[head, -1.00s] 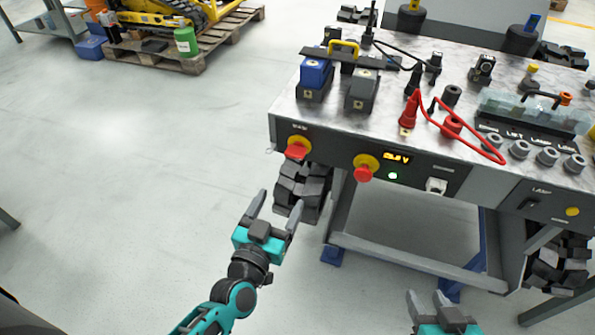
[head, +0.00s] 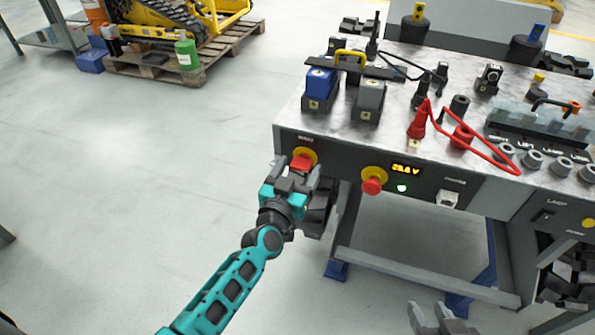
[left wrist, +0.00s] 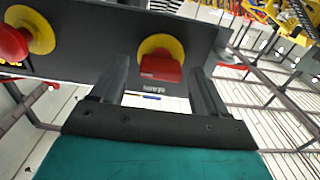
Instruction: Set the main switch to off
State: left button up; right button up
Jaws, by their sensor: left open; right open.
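The main switch (head: 302,161) is a red handle on a yellow round plate at the left end of the bench's front panel. In the left wrist view the red handle (left wrist: 160,67) lies across its yellow plate, with the label MAIN beside it. My left gripper (head: 297,172) is open in front of the switch. In the left wrist view its fingers stand on either side of the red handle, apart from it. My right gripper (head: 437,312) is open and empty at the bottom of the head view, below the bench.
A red mushroom button (head: 372,186) on a yellow plate is to the right of the switch. Beyond it are a lit yellow display (head: 405,169) and a green light (head: 402,188). A loaded pallet (head: 190,62) stands at the back left.

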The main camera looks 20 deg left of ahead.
pick_arm(q)
jog(key=shift+c, duration=0.3)
jog(key=c, duration=1)
